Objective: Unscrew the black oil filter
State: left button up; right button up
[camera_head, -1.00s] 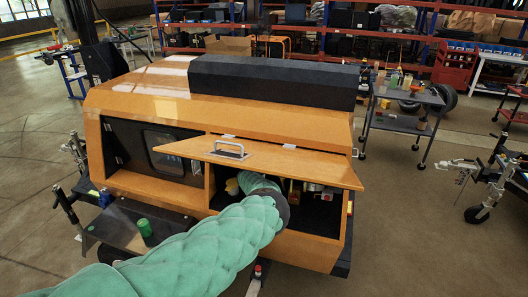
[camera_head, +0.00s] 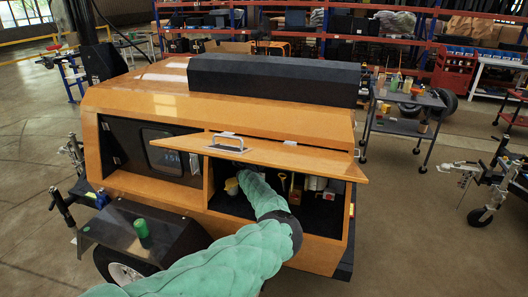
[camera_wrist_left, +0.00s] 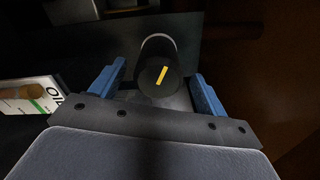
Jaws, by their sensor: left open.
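The black oil filter (camera_wrist_left: 152,84) shows in the left wrist view as a dark cylinder with a yellow mark on its end. My left gripper (camera_wrist_left: 160,88) is open, with its blue fingers apart on either side of the filter. I cannot tell whether either finger touches it. In the head view my green-sleeved left arm reaches into the open compartment of the orange light tower (camera_head: 300,120). The gripper and filter are hidden there behind the arm and the raised door (camera_head: 290,155). My right gripper is in neither view.
A white oil box (camera_wrist_left: 30,97) lies left of the fingers in the wrist view. A yellow container (camera_head: 232,186) stands in the compartment left of my arm. A green cylinder (camera_head: 141,228) stands on the dark fender (camera_head: 180,238). A grey cart (camera_head: 405,125) stands at the right.

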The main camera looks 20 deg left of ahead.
pick_arm(q)
jog(key=m+b, duration=0.1)
jog(key=m, duration=0.2)
jog(key=shift+f+b, duration=0.3)
jog(key=shift+b, duration=0.05)
jog(key=shift+r+m, duration=0.15)
jog(key=shift+m, duration=0.25)
jog(key=shift+f+m+b, duration=0.25)
jog(key=shift+m+b, duration=0.75)
jog(key=shift+b, duration=0.05)
jog(key=shift+m+b, duration=0.65)
jog(key=shift+m, duration=0.25)
jog(key=shift+r+m+b, duration=0.2)
jog(key=shift+m+b, duration=0.1)
jog(key=shift+m, duration=0.4)
jog(key=shift+a+f+m+b, duration=0.1)
jog(key=shift+f+m+b, duration=0.1)
jog(key=shift+m+b, duration=1.4)
jog(key=shift+m, duration=0.4)
jog(key=shift+r+m, duration=0.2)
jog(key=shift+m, duration=0.3)
jog(key=shift+a+f+m+b, duration=0.1)
jog(key=shift+f+m+b, duration=0.1)
jog(key=shift+m+b, duration=1.45)
jog(key=shift+m, duration=0.25)
jog(key=shift+r+m, duration=0.25)
jog(key=shift+m, duration=0.45)
